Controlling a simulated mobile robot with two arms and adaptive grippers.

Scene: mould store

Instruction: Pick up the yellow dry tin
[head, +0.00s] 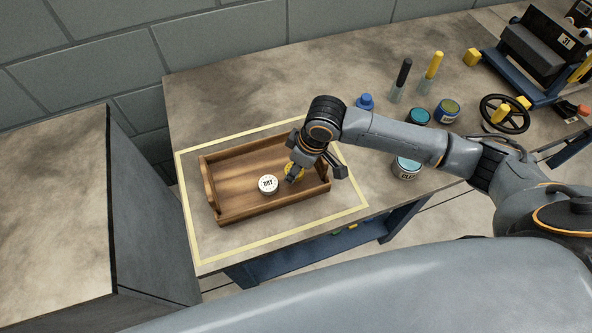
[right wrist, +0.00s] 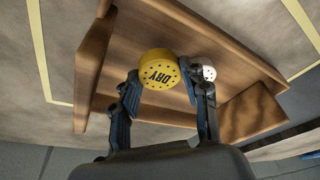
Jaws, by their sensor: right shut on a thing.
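The yellow dry tin (right wrist: 160,70) has a round, holed lid marked DRY and is between the fingers of my right gripper (right wrist: 162,92) in the right wrist view. The gripper is shut on it. In the head view the tin (head: 294,170) is mostly hidden by my right gripper (head: 315,170), over the right part of a wooden tray (head: 240,212). I cannot tell whether the tin touches the tray floor. A white tin marked DRY (head: 268,184) stands in the tray just left of it; it also shows in the right wrist view (right wrist: 208,73). My left gripper is not in view.
A yellow line (head: 185,205) frames the tray on the worktop. Right of it stand a teal-lidded tin (head: 407,165), more tins (head: 447,110), a blue object (head: 366,101) and two bottles (head: 403,77). A handwheel (head: 504,113) is at far right. The worktop behind the tray is clear.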

